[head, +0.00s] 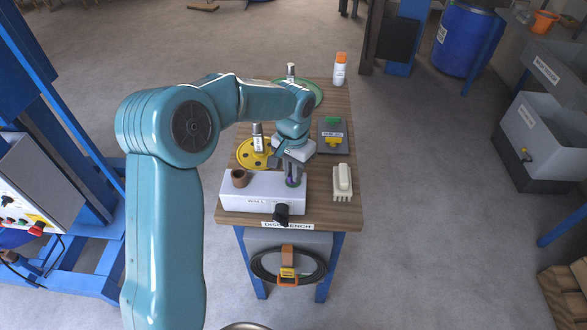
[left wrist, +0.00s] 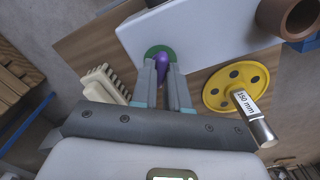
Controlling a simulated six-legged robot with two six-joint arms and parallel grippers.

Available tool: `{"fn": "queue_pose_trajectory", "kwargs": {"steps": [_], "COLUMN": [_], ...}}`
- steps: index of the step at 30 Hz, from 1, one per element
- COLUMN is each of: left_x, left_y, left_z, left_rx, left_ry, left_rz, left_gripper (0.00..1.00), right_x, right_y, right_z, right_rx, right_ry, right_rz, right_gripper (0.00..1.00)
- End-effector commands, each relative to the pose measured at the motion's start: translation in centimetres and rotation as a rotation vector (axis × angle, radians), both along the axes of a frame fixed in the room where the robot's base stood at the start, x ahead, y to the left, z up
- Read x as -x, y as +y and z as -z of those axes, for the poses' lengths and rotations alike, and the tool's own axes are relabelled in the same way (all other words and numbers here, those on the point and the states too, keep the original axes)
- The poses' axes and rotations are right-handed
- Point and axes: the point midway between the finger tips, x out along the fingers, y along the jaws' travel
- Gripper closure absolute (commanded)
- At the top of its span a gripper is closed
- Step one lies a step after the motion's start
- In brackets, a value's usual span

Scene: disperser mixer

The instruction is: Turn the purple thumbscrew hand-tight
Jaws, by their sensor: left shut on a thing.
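The purple thumbscrew (left wrist: 162,62) sits at a green ring (left wrist: 152,51) on the side of the white box in the left wrist view. My left gripper (left wrist: 163,64) is shut on the thumbscrew, with its two fingers on either side of it. In the head view my left gripper (head: 293,176) reaches down to the right part of the white box (head: 235,200), and a bit of the purple thumbscrew (head: 292,182) shows below it. The fingers hide part of the thumbscrew. My right gripper is not in view.
A pale brush (head: 342,182) lies right of the white box. A yellow disc (head: 246,157) with a metal part lies behind the box. A brown cup-like piece (head: 239,177) is on the box. A grey box (head: 332,140) and an orange-white bottle (head: 340,70) stand farther back.

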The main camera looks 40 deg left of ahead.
Motion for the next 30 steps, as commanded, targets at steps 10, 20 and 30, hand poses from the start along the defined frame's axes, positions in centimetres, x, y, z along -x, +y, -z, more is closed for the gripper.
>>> {"fn": "queue_pose_trajectory", "kwargs": {"steps": [10, 20, 30], "left_x": [-0.1, -0.11, -0.1], "left_y": [0.14, 0.18, 0.19], "left_z": [-0.37, -0.35, -0.33], "left_rx": [-0.003, -0.003, -0.003], "left_ry": [-0.006, -0.006, -0.006], "left_rz": [0.153, 0.186, 0.184], "left_gripper": [1.0, 1.0, 0.65], "right_x": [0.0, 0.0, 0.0], "right_y": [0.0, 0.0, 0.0], "right_z": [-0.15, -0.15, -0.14], "right_rx": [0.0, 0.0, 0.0], "right_ry": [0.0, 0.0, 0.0], "right_rz": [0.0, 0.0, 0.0], "right_gripper": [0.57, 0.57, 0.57]}}
